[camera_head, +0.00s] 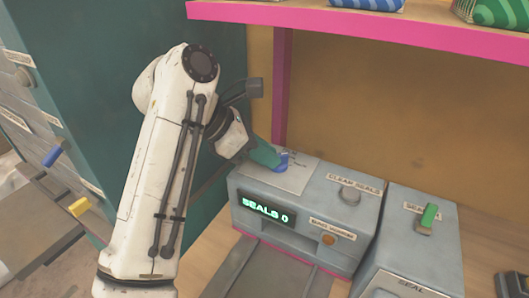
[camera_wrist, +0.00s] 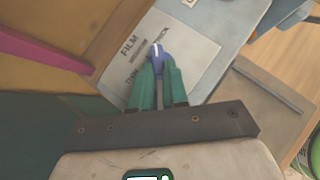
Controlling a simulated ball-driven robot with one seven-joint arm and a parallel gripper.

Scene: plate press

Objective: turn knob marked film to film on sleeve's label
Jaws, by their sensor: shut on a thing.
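A blue knob (camera_wrist: 158,52) with a pale pointer line stands on a light printed plate (camera_wrist: 190,80) on top of a grey machine (camera_head: 300,215). The plate reads FILM at its upper left, with partly hidden words that look like THIN and THICK around the knob. In the wrist view the pointer line runs roughly up the picture, between FILM and THICK; its exact setting is hard to tell. My gripper (camera_wrist: 159,72), with green fingers, is shut on the knob; the head view shows the blue knob (camera_head: 283,162) at its fingertips. I cannot make out a sleeve or its label.
The machine's display (camera_head: 265,210) reads SEALS 0. A second grey box with a green-handled knob (camera_head: 428,217) stands right. A pink-edged shelf (camera_head: 400,35) overhangs behind.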

